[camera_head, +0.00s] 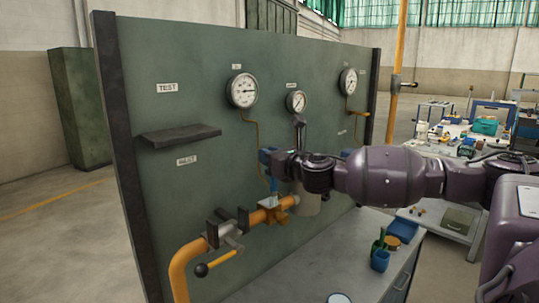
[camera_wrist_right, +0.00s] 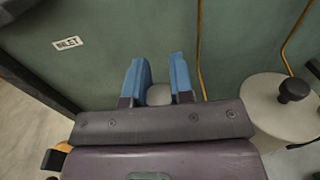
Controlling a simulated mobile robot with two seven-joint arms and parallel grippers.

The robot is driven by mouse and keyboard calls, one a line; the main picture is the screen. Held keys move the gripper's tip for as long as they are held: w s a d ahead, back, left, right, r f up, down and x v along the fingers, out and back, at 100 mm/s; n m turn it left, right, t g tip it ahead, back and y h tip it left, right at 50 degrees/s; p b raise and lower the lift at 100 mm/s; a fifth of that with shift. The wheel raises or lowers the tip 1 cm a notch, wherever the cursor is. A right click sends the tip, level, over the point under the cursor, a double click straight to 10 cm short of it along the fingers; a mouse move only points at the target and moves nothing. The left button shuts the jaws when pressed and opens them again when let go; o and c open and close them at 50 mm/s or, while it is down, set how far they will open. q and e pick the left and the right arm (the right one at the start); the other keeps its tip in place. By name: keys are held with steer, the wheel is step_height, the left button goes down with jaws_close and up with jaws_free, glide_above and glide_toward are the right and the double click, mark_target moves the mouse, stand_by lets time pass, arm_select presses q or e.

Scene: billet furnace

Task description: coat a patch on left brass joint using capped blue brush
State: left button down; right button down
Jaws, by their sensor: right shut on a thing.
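My right gripper (camera_head: 268,160) reaches in front of the green panel, above the orange pipe. In the right wrist view, its two blue fingers (camera_wrist_right: 160,78) are closed around a pale rounded thing (camera_wrist_right: 158,95). In the head view, a narrow blue piece (camera_head: 273,184) hangs below the fingers, probably the blue brush; its cap and bristles cannot be made out. A brass-coloured joint (camera_head: 258,216) sits on the pipe below the gripper, beside a pale grey-blue block (camera_head: 268,202). Whether the brush touches it is unclear. My left gripper is not in view.
The orange pipe carries a valve with a black-knobbed lever (camera_head: 202,270). A pale vessel (camera_wrist_right: 285,108) with a black knob stands right of the gripper. A dark shelf (camera_head: 180,134) juts from the panel. A blue cup (camera_head: 380,261) stands on the grey bench (camera_head: 290,280).

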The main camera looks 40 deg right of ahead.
steer(key=w+p, duration=0.1)
steer(key=w, duration=0.2)
steer(key=shift+w+a+f, duration=0.1)
steer(key=shift+w+a, duration=0.05)
steer(key=shift+w, duration=0.2)
steer(key=shift+p, duration=0.3)
step_height(320, 180, up, 6)
steer(key=p, duration=0.3)
stand_by(0.4)
